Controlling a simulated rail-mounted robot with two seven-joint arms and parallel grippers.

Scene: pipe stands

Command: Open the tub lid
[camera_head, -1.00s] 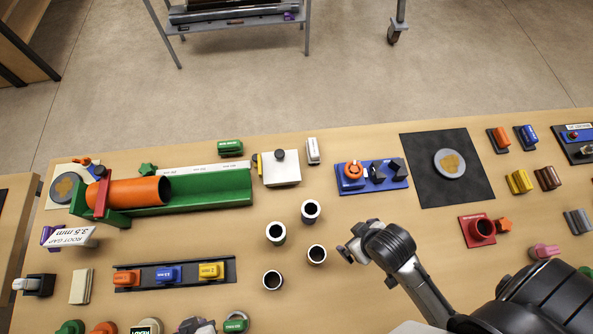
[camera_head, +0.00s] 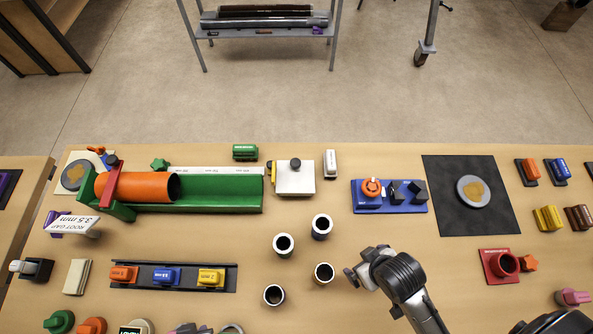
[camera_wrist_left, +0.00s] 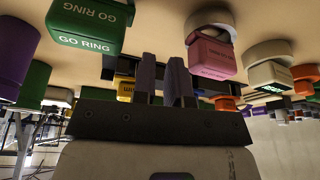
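A white box-shaped tub (camera_head: 295,179) with a dark round knob on top stands at the back middle of the table. Its flat top looks closed, and a yellow and dark part sits at its left edge. My right gripper (camera_head: 358,268) is in front of the tub and to its right, well apart from it. I cannot make out its finger gap. My left gripper (camera_wrist_left: 163,75) shows in the left wrist view, with a narrow gap between its two fingers and nothing held. In the head view, only a grey piece shows at the bottom edge, perhaps this gripper.
A green trough (camera_head: 220,192) with an orange pipe (camera_head: 135,187) lies left of the tub. A white block (camera_head: 330,163) and a blue panel (camera_head: 375,197) stand to its right. Several dark-mouthed cups (camera_head: 283,243) stand in front. The black mat (camera_head: 450,220) has free room.

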